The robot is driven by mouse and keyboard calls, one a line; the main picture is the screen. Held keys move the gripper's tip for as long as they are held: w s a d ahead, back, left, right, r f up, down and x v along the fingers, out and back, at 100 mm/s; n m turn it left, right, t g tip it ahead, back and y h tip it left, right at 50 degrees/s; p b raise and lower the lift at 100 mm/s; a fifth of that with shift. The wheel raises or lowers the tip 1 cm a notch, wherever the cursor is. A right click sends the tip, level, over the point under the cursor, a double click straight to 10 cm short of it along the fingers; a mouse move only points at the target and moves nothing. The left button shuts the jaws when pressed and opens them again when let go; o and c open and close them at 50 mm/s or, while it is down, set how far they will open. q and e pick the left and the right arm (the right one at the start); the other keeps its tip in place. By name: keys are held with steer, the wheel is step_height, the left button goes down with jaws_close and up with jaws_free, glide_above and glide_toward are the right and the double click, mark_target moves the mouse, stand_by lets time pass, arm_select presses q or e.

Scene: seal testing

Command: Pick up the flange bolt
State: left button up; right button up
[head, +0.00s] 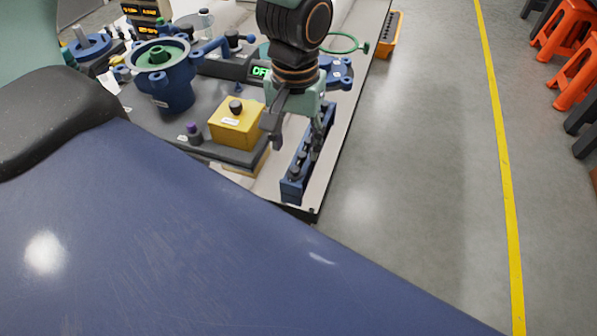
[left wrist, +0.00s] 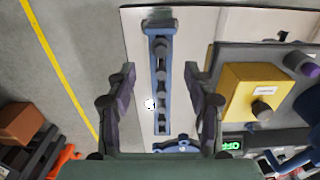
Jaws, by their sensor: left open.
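Several dark grey bolts stand in a row in a narrow blue rack (head: 291,190) at the right edge of the table. I cannot tell which bolt is meant. My left gripper (head: 293,142) is open above the rack, pointing down, and hides part of the row in the head view. In the left wrist view, the fingers of my left gripper (left wrist: 159,72) stand on either side of the blue rack (left wrist: 152,29), with the bolts (left wrist: 161,85) between and below them. Nothing is held. My right gripper is not in view.
A yellow block (head: 236,127) with a black knob stands left of the rack on a dark plate. A blue funnel-like housing (head: 167,90) is further left. A lit green display (head: 260,71) is behind. Clear floor lies right of the table.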

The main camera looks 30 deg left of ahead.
mark_target(294, 170)
arm_select(q)
steer(key=f, duration=0.1)
steer(key=f+b, duration=0.1)
steer(key=f, duration=0.1)
steer(key=f+b, duration=0.1)
steer(key=f, duration=0.1)
steer(key=shift+s+a+f, duration=0.1)
steer(key=shift+s, duration=0.15)
steer(key=shift+w+f, duration=0.1)
steer(key=shift+f, duration=0.35)
steer(key=shift+c, duration=0.2)
steer(key=shift+r, duration=0.1)
steer(key=shift+c, duration=0.7)
steer(key=c, duration=0.6)
jaws_close()
